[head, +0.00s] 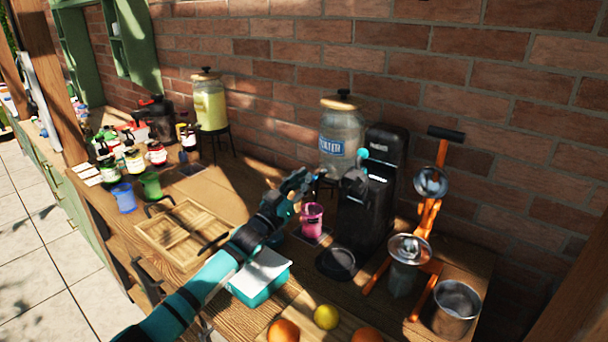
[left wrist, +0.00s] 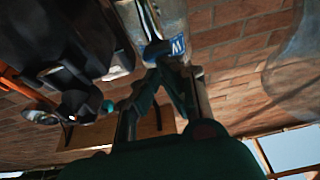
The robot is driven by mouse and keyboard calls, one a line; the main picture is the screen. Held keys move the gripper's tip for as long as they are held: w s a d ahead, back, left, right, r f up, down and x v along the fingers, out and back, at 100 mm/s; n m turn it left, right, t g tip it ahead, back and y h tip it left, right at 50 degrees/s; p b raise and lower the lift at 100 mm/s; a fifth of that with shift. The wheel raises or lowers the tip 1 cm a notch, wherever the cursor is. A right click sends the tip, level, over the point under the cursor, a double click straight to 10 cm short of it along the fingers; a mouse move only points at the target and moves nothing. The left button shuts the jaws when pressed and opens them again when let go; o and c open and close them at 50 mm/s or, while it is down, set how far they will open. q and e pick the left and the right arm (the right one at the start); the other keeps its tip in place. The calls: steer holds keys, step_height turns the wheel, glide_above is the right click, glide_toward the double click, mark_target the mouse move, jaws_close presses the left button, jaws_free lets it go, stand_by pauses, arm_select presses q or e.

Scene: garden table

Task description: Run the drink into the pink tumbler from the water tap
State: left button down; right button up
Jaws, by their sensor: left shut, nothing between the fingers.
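The pink tumbler (head: 312,220) stands upright on a small dark mat below the water jar (head: 342,143), a glass dispenser with a wooden lid and a blue label. I cannot tell whether the tumbler holds any drink. My left gripper (head: 308,181) is shut and empty, just above the tumbler at the jar's lower front, where the tap is mostly hidden behind it. In the left wrist view, the closed fingertips (left wrist: 160,62) meet in front of the jar (left wrist: 176,20), close to its blue label. I cannot tell whether they touch the tap. My right gripper is not in view.
A black coffee machine (head: 378,185) stands right of the jar, with an orange juicer press (head: 428,215) beyond it. A teal box (head: 262,283) lies under my left arm. A wooden tray (head: 185,232) and a yellow drink dispenser (head: 210,105) are to the left.

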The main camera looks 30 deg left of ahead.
arm_select(q)
step_height(320, 180, up, 10)
steer(key=shift+f, duration=0.15)
stand_by(0.6)
